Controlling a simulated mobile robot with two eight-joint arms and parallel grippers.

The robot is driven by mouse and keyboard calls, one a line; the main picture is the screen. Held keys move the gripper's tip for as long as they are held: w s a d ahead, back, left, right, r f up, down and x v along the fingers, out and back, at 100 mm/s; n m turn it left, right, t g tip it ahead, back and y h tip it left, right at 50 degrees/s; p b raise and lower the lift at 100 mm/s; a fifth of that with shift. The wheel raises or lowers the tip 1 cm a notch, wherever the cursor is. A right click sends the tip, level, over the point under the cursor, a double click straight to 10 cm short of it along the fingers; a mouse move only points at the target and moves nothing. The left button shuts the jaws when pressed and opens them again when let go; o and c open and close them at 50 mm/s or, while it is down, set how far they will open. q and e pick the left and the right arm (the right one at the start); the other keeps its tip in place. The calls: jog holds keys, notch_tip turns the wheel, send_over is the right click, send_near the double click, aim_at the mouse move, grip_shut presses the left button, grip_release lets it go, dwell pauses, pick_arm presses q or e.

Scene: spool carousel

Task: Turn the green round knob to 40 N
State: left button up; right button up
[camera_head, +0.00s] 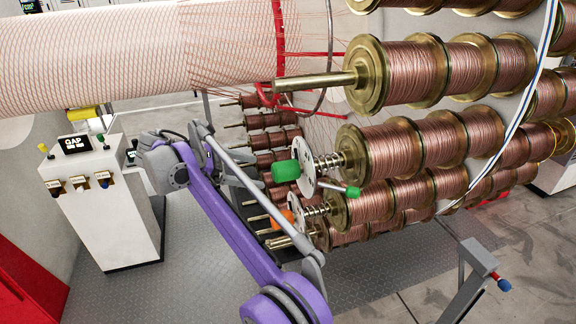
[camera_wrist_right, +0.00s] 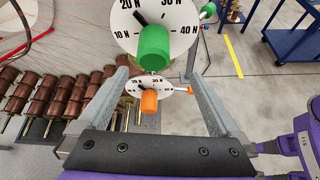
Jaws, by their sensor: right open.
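The green round knob (camera_head: 285,171) sticks out from a white dial (camera_head: 306,160) on the front of a copper spool's spindle. In the right wrist view the knob (camera_wrist_right: 154,46) lies beyond and a little above my fingertips. The dial (camera_wrist_right: 122,20) there reads 10 N, 20 N, 30 N and 40 N, partly cut off by the top edge. A black pointer mark (camera_wrist_right: 141,19) is close to 20 N. My right gripper (camera_wrist_right: 156,76) is open, empty and apart from the knob. In the head view it is left of the knob. My left gripper is not in view.
An orange knob (camera_wrist_right: 149,101) on a similar dial is just below the green one. A green-tipped lever (camera_head: 352,191) projects right of the green knob's dial. Copper spools (camera_head: 413,140) crowd the right. A white control box (camera_head: 100,200) stands at left.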

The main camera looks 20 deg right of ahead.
aim_at(273, 171)
jog(key=shift+n+h, duration=0.4)
jog(key=shift+h, duration=0.2)
jog(key=x, duration=0.2)
jog(key=b+x, duration=0.1)
jog(key=x, duration=0.2)
jog(key=w+b+x, duration=0.1)
jog(key=x, duration=0.1)
jog(key=shift+d+f, duration=0.1)
jog(key=shift+d, duration=0.25)
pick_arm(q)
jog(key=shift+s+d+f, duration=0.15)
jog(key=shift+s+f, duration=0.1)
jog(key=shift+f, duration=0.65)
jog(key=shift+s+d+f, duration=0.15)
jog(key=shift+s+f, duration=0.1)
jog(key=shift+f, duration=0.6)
pick_arm(e)
jog(key=shift+w+d+f, duration=0.15)
jog(key=shift+d+f, duration=0.05)
jog(key=shift+d, duration=0.45)
jog(key=c, duration=1.4)
jog(key=shift+o, duration=0.2)
